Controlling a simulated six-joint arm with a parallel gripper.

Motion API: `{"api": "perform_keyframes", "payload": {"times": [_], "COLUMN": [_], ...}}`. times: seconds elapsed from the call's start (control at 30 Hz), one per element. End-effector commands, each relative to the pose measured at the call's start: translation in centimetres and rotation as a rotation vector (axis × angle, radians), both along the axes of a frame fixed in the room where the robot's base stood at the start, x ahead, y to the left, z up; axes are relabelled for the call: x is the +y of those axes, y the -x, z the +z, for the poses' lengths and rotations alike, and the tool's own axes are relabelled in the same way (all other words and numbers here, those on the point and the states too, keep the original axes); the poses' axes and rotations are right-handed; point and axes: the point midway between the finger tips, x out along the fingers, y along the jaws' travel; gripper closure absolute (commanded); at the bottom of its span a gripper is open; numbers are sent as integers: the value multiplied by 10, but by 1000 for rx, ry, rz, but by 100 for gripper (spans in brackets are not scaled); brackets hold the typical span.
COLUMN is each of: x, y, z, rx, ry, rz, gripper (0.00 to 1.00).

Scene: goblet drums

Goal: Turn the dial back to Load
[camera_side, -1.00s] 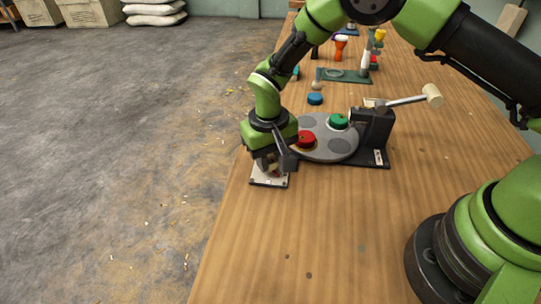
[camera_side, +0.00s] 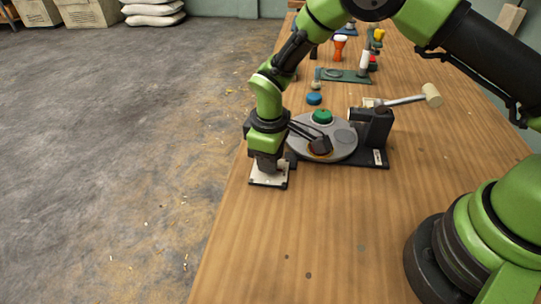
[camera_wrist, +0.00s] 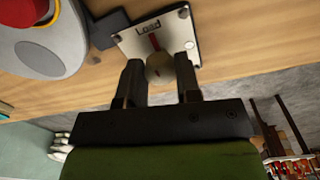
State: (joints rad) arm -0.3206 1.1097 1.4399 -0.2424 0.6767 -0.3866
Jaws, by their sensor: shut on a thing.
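The dial (camera_wrist: 159,68) is a pale round knob on a white plate (camera_wrist: 128,45) at the table's edge. Its red pointer (camera_wrist: 154,42) points at the printed word Load (camera_wrist: 148,27) in the wrist view. My gripper (camera_wrist: 160,82) is shut on the dial, one finger on each side. In the side view my gripper (camera_side: 267,166) reaches down over the white plate (camera_side: 268,182) and mostly hides the knob.
A grey turntable (camera_side: 340,145) stands beside the plate, carrying a green-topped piece (camera_side: 322,117); a red-topped piece (camera_wrist: 35,12) shows in the wrist view. The front of the table is clear.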

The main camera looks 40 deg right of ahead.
Motion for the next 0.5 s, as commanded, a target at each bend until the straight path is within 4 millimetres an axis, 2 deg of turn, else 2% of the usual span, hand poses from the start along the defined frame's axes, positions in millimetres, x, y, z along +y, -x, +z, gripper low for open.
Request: {"api": "perform_keyframes", "payload": {"times": [0.5], "x": [0], "y": [0], "z": [1], "rx": [0], "ry": [0], "rz": [37], "gripper": [92]}}
